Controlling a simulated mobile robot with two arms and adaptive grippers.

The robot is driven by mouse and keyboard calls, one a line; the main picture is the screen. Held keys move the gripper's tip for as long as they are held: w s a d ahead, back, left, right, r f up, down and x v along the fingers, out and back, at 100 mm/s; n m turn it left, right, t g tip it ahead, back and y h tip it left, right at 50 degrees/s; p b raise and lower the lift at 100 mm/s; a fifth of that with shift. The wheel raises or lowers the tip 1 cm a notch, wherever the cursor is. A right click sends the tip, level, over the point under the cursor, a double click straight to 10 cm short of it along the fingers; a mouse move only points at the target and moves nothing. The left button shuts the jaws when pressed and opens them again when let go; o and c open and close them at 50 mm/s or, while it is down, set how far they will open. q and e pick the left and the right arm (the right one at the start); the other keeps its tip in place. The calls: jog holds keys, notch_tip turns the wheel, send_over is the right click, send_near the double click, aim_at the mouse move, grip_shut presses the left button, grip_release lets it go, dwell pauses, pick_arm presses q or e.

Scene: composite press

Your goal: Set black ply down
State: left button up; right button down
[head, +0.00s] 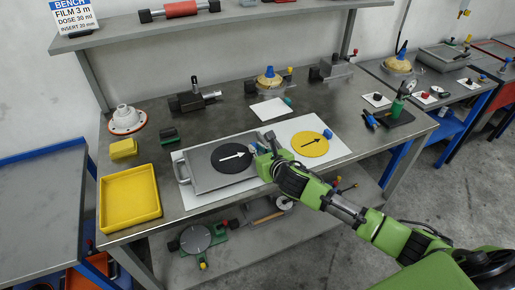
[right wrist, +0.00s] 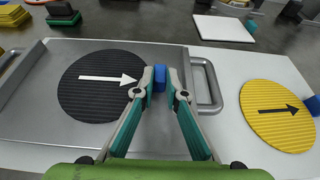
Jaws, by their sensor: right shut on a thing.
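The black ply (head: 232,157) is a round dark disc with a white arrow pointing right. It is over the grey metal plate (head: 192,182), lying flat. It also shows in the right wrist view (right wrist: 88,92). My right gripper (head: 259,147) is at its right edge, shut on the blue tab (right wrist: 159,77) at the arrow's tip. I cannot tell whether the disc touches the plate or hovers just above it. My left gripper is not in view.
A yellow ply (head: 309,144) with a black arrow and a blue tab lies to the right on a white sheet (head: 336,151). A yellow tray (head: 131,222) stands at the left. Clamps and a white card (head: 271,108) stand behind. A shelf (head: 150,30) hangs above.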

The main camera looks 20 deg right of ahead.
jog(key=shift+f, duration=0.1)
jog(key=c, duration=2)
grip_release()
jog(key=shift+c, duration=0.2)
jog(key=shift+r, duration=0.2)
jog(key=v, duration=1.2)
jog(key=shift+b, duration=0.35)
jog(key=shift+d+f, duration=0.1)
